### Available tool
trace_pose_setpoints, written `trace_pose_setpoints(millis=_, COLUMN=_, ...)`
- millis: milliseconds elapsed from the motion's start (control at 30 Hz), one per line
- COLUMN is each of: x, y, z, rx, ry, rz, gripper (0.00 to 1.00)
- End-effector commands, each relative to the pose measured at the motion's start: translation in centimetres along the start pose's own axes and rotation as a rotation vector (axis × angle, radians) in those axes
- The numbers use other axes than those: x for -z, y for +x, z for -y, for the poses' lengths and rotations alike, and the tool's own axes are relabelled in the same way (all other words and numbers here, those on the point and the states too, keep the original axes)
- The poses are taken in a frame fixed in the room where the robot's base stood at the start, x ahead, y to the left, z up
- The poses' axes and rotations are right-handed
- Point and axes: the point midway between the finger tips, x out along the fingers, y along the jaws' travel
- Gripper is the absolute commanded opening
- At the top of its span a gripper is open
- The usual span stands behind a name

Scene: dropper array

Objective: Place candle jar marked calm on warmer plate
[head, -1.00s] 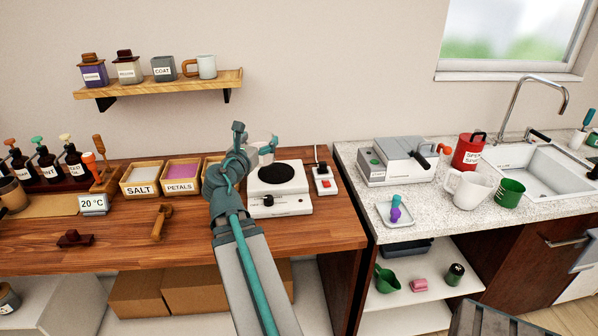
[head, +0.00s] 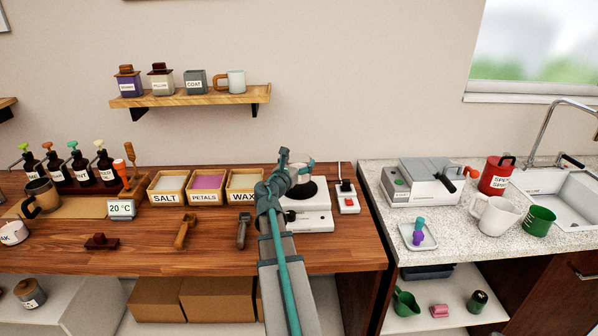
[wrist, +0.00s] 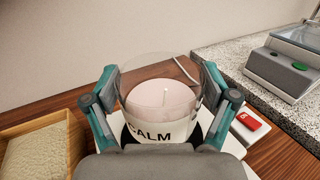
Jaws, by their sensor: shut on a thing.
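The candle jar marked CALM (wrist: 161,100) is clear glass with pale pink wax, a wick and a white label; it is upright in the wrist view. My gripper (wrist: 162,84) is shut on it, one finger on each side. In the head view my gripper (head: 297,160) is over the warmer, and the jar is mostly hidden. The warmer (head: 313,223) is a white box with a round black plate (head: 308,188). Part of the black plate shows under the jar in the wrist view; I cannot tell whether they touch.
A switch box with a red rocker (head: 347,200) stands right of the warmer. The wax bin (head: 244,197) is close on the left, with petals (head: 207,198) and salt (head: 165,198) bins beyond. A wall shelf (head: 190,97) hangs behind.

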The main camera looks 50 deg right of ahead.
Motion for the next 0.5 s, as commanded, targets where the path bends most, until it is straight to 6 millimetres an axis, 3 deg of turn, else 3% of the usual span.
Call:
trace_pose_setpoints(millis=233, x=1.4, y=1.3, z=-0.3, rx=-0.001, ry=-0.003, rz=0.000, gripper=0.33)
trace_pose_setpoints(millis=500, x=4.0, y=1.0, z=-0.2, rx=-0.001, ry=-0.002, rz=0.000, gripper=0.33)
